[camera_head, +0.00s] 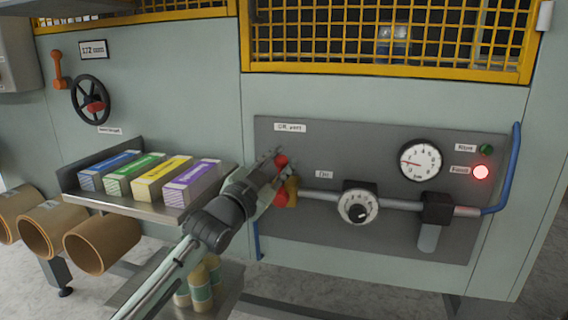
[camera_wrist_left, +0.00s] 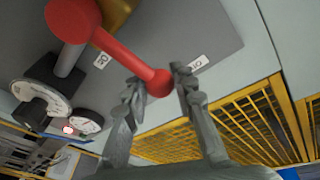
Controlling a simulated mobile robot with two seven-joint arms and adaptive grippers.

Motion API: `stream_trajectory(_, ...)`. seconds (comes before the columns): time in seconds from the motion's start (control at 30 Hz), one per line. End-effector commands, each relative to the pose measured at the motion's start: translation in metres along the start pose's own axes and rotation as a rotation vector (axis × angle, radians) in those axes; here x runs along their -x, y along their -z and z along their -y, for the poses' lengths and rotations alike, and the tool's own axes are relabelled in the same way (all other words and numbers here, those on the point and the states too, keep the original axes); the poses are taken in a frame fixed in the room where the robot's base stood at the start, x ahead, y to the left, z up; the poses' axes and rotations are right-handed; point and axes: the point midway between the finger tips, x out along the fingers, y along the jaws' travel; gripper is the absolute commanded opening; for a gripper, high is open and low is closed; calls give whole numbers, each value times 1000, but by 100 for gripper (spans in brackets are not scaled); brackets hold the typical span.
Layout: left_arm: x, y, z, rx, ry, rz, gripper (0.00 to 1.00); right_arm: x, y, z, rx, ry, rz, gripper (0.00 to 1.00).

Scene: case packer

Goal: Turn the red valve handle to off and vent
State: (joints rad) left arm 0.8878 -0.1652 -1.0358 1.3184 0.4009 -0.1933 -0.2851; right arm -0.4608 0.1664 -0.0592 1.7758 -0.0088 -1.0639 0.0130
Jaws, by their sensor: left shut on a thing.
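The red valve handle (camera_head: 281,160) sits on a brass valve body (camera_head: 292,190) at the left end of a pipe on the dark grey panel. My left gripper (camera_head: 274,166) reaches up to it and partly hides it. In the left wrist view the handle (camera_wrist_left: 120,55) runs from its hub to a rounded end between the fingers of my left gripper (camera_wrist_left: 159,86), which is shut on that end. In the head view the handle points roughly upward, towards a white label (camera_head: 290,128) that seems to read "Off, vent". A second label (camera_head: 324,174) is right of the valve.
Right of the valve are a regulator knob (camera_head: 358,204), a round gauge (camera_head: 421,160), a lit red lamp (camera_head: 481,172) and a dark green lamp (camera_head: 486,149). A shelf (camera_head: 190,210) with several coloured cartons juts out at left, near my left arm. A yellow mesh guard (camera_head: 390,67) is above.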

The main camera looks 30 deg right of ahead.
Motion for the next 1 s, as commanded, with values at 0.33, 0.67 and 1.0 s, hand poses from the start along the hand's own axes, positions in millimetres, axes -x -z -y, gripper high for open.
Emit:
stream_trajectory(0.33,0,-2,2,3,3,3,35,0,0,-1,-1,-1,0,40)
stream_trajectory(0.67,0,-1,1,1,1,1,47,-2,-3,-1,-1,-1,7,40)
stream_trajectory(1.0,39,-3,1,1,2,3,47,-2,-2,-1,-1,-2,5,40)
